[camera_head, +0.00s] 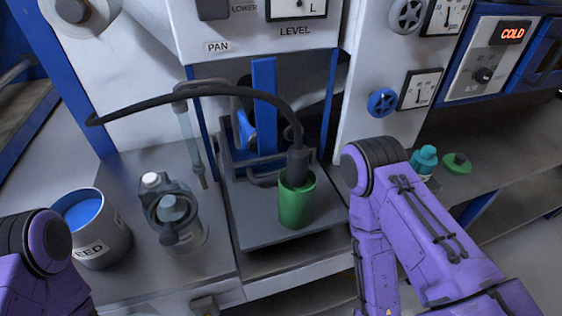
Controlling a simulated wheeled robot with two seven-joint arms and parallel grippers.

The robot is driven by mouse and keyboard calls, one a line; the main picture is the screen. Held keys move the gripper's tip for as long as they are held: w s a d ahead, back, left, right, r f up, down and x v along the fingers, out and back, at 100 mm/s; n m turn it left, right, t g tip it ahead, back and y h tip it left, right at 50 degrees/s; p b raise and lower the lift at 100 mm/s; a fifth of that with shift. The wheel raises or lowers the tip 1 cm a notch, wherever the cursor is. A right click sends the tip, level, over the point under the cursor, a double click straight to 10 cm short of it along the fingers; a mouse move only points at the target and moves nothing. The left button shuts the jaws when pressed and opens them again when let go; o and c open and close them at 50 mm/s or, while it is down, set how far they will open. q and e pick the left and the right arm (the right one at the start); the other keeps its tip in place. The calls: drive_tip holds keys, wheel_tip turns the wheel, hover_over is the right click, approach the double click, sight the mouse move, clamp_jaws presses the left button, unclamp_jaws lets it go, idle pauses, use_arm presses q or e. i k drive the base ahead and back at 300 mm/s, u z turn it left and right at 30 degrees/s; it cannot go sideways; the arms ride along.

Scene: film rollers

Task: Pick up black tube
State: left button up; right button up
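The black tube (210,90) arches from the left over the middle of the machine. Its thick black end (298,165) points down into a green cup (295,205), and its tip is hidden inside. The cup stands on a grey shelf (262,233). Purple links of my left arm show at the lower left, and links of my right arm show at the right, to the right of the green cup. Both grippers are out of view, and neither arm link appears to touch the tube.
A metal can with blue contents (105,250) and a grey valve-like fitting (175,215) stand left of the shelf. A teal bottle (424,160) and a green knob-like piece (457,162) lie on the right counter. A blue upright (264,105) stands behind the tube.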

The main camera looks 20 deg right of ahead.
sight(297, 160)
drive_tip(key=k, duration=1)
drive_tip(key=u, duration=2)
drive_tip(key=i, duration=1.05)
drive_tip(key=z, duration=2.15)
